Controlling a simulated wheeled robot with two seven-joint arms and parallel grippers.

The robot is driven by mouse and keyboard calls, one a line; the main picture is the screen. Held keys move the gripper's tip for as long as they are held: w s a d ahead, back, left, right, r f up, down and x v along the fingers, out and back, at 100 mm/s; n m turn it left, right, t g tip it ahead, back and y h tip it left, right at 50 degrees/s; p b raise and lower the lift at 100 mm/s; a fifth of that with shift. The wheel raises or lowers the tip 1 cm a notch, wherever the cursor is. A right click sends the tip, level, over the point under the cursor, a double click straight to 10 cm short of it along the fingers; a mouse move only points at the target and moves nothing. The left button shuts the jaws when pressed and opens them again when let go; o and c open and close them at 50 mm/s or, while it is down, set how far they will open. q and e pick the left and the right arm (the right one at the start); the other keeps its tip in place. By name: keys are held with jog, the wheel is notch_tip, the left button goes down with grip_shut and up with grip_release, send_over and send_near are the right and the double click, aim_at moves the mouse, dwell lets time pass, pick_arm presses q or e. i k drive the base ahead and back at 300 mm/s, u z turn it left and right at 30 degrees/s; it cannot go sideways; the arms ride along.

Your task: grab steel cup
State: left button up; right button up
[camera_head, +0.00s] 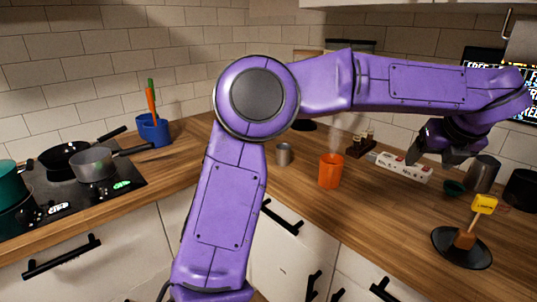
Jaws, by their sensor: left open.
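A small steel cup (284,154) stands upright on the wooden counter, left of the orange cup. A larger grey metal cup (483,173) stands tilted-looking at the right, near the wall. I cannot tell which one the task names. My left gripper (431,157) hangs above the counter at the right, pointing down and left. It is open, with nothing seen between its fingers. It is left of the larger metal cup and apart from it, and far right of the small steel cup. My right gripper is not in view.
An orange cup (331,171) with steam stands mid-counter. The front middle counter is clear.

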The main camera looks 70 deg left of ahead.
aim_at(283, 155)
jog(key=u, duration=2)
